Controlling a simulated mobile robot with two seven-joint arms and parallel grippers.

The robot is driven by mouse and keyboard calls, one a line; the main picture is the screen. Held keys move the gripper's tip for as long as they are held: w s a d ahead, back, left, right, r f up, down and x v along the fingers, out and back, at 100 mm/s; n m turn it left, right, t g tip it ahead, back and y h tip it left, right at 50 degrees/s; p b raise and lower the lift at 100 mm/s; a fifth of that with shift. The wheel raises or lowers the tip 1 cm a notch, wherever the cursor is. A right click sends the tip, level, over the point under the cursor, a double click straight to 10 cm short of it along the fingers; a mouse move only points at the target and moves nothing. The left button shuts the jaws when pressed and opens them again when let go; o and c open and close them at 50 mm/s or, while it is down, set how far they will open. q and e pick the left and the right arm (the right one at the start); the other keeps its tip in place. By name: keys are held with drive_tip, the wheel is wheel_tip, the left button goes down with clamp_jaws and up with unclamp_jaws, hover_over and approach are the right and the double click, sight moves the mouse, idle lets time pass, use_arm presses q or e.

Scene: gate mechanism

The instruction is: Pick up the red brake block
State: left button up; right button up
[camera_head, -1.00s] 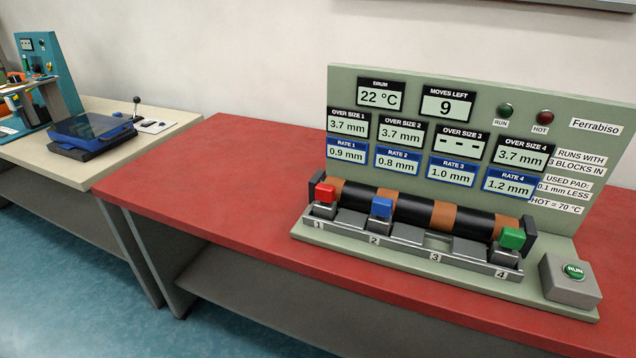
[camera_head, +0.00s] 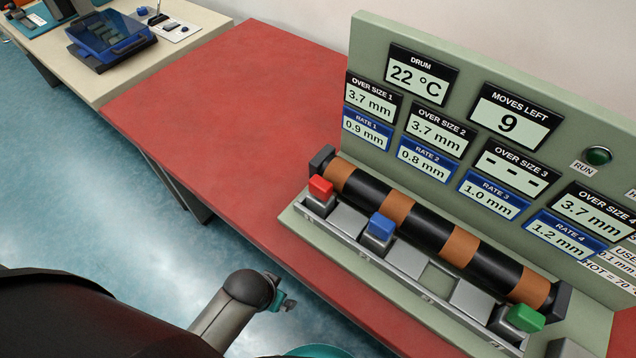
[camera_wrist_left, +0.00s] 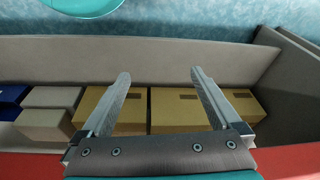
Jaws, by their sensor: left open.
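The red brake block (camera_head: 320,187) sits in slot 1 at the left end of the grey block rail, against the black and brown drum (camera_head: 425,232). A blue block (camera_head: 381,226) sits in slot 2 and a green block (camera_head: 525,318) in slot 4. Slot 3 holds no coloured block. In the head view my left arm reaches in from the lower left, in front of the red table, well short of the red block. In the left wrist view my left gripper (camera_wrist_left: 158,88) is open and empty, with shelf boxes behind it. My right gripper is not in view.
The display panel (camera_head: 470,60) stands upright behind the drum and reads 22 °C and 9 moves left. The red table (camera_head: 220,120) is bare left of the rig. Brown boxes (camera_wrist_left: 175,108) lie on a shelf in the wrist view. A pale table (camera_head: 60,65) stands at upper left.

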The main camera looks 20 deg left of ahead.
sight(323, 183)
use_arm(q)
wheel_tip(323, 183, up, 16)
drive_tip(key=w+d+p, duration=0.1)
drive_tip(key=w+p, duration=0.1)
drive_tip(key=p, duration=0.2)
drive_tip(key=w+d+r+m+h, duration=0.2)
drive_tip(key=w+d+r+h, duration=0.1)
drive_tip(key=w+d+r, duration=0.65)
drive_tip(key=w+a+r+g+y+p, duration=0.2)
drive_tip(key=w+a+r+g+y, duration=0.1)
drive_tip(key=w+a+r, duration=0.4)
drive_tip(key=f, duration=0.3)
drive_tip(key=d+f+b, duration=0.1)
drive_tip(key=f, duration=0.2)
drive_tip(key=s+d+f+b, duration=0.1)
drive_tip(key=f, duration=0.2)
wheel_tip(323, 183, down, 5)
drive_tip(key=shift+a+f+b, duration=0.1)
drive_tip(key=shift+b, duration=0.7)
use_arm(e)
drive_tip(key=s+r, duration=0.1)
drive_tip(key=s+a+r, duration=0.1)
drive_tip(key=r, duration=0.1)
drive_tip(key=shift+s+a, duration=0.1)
use_arm(q)
clamp_jaws()
